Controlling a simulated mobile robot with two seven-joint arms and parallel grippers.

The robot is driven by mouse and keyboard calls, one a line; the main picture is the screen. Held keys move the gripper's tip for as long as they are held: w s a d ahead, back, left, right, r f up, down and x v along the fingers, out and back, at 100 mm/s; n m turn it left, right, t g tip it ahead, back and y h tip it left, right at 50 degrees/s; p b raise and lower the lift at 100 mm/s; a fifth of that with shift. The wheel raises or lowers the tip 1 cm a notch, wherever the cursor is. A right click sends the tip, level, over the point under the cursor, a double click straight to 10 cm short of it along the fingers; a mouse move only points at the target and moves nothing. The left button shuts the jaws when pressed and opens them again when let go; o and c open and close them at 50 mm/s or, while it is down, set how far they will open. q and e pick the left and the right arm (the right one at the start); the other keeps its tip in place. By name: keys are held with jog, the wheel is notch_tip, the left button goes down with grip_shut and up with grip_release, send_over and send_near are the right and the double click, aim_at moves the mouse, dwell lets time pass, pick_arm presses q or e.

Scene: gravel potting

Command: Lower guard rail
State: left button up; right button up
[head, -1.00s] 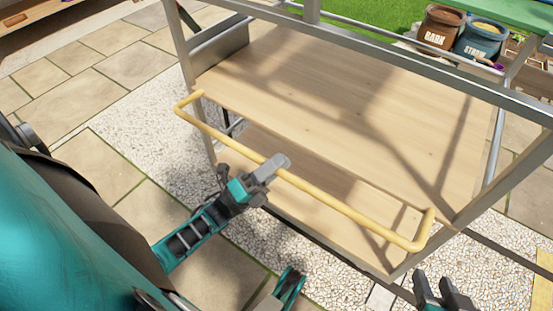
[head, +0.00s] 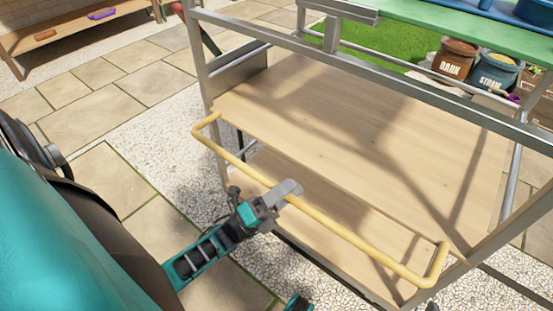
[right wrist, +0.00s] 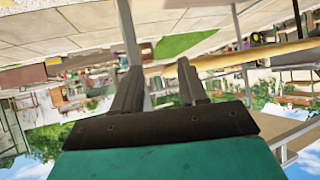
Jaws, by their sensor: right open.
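The guard rail (head: 335,230) is a yellow U-shaped bar along the near side of a metal-framed cart, in front of its wooden shelf (head: 370,140). Its two ends bend back toward the frame. My right gripper (right wrist: 157,78) is open and empty in the right wrist view.
A lower wooden shelf (head: 275,180) lies under the upper one. A wooden bench (head: 70,28) is at the far left. Paving and pale gravel lie clear left of the cart.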

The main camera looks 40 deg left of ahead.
pick_arm(q)
jog(key=shift+s+f, duration=0.1)
jog(key=shift+s, duration=0.1)
jog(key=v, duration=1.2)
jog(key=shift+s+a, duration=0.2)
jog(key=shift+a, duration=0.05)
jog(key=shift+f, duration=0.15)
